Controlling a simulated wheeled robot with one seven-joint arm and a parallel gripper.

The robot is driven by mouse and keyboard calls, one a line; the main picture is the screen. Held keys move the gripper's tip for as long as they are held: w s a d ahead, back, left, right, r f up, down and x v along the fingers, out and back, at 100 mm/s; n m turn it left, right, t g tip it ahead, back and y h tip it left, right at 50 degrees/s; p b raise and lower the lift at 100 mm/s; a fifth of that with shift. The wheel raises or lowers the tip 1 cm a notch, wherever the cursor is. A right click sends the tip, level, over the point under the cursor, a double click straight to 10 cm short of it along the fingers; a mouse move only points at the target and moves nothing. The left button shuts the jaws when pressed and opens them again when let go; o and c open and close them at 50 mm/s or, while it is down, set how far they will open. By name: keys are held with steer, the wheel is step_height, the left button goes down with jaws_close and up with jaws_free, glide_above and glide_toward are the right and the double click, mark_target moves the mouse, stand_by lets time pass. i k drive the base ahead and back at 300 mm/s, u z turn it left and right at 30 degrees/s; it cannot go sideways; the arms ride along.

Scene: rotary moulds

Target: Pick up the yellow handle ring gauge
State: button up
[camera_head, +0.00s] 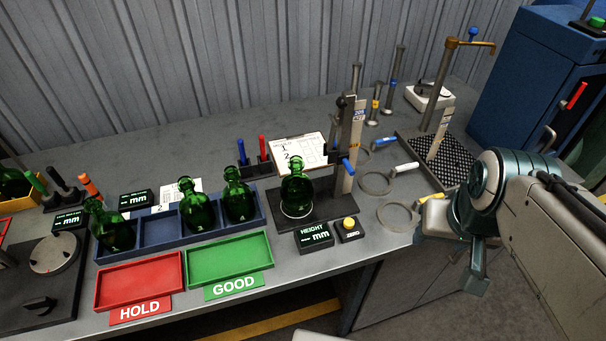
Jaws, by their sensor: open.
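The yellow handle ring gauge (393,217) lies flat on the grey bench near its right front edge. Its ring is at the left and its yellow handle points right, toward my arm. My gripper (448,245) is open at the right front of the bench, just right of and in front of the yellow handle. The end of the handle is close to my gripper or partly hidden by it. I cannot tell whether they touch.
A white-handled ring gauge (376,183) and a blue-handled one (383,144) lie behind it. A height gauge stand (349,150) with a green bottle (296,183) and a yellow button box (348,229) are left. A black grid plate (440,157) is behind right.

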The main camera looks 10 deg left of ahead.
mark_target(389, 227)
steer(key=z, duration=0.05)
steer(key=k, duration=0.4)
steer(key=z, duration=1.35)
steer(key=i, duration=0.5)
steer(key=u, duration=0.75)
steer(key=i, duration=0.4)
steer(key=u, duration=0.5)
